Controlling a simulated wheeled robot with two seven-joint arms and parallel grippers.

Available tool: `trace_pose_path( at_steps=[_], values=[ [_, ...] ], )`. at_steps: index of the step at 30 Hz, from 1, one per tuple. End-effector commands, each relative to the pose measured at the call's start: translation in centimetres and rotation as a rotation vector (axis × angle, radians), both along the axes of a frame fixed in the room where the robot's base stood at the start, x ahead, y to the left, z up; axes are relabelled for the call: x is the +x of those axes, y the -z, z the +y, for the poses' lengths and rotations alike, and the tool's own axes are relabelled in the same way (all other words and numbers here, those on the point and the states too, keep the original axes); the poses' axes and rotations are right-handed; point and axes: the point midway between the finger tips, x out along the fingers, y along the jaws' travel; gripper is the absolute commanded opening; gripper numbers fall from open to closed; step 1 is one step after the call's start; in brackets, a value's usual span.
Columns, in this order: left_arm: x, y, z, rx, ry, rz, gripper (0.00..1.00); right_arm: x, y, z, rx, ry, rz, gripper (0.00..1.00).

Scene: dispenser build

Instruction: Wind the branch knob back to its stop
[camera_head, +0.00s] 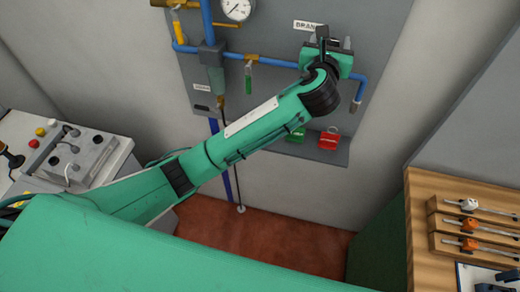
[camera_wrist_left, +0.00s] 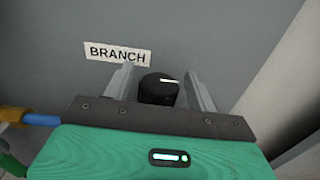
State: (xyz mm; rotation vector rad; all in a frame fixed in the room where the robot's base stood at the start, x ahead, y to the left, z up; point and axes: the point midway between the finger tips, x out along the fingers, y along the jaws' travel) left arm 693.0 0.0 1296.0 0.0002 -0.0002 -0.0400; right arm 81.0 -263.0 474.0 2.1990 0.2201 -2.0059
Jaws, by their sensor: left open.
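The branch knob (camera_wrist_left: 158,92) is a black round knob with a white pointer line, on the grey panel beside the BRANCH label (camera_wrist_left: 117,53). In the left wrist view my left gripper (camera_wrist_left: 159,77) is open, with one grey finger on each side of the knob. Whether a finger touches the knob I cannot tell. In the head view the left gripper (camera_head: 327,44) is up at the panel just below the BRANCH label (camera_head: 308,25), and the knob (camera_head: 322,32) is partly hidden by the gripper. My right gripper is not in view.
A control box (camera_head: 80,160) is at the left. A wooden rack (camera_head: 425,225) with sliders is at the right.

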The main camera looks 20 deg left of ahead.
Motion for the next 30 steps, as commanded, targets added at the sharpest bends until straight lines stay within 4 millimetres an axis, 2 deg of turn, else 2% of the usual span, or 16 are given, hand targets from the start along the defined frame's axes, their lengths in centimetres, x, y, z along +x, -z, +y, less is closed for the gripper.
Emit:
trace_pose_path(
  at_steps=[5, 25, 30],
  values=[
    [-0.2, 0.2, 0.1, 0.001, 0.128, -0.003, 0.58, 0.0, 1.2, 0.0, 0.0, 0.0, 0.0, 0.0],
    [-13.8, 0.2, 2.1, -0.002, 0.121, -0.001, 0.58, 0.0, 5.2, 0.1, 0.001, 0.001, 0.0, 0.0],
    [-13.9, 2.9, 3.5, -0.201, 0.092, 0.108, 0.58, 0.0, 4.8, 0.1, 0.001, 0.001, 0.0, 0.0]
  ],
)
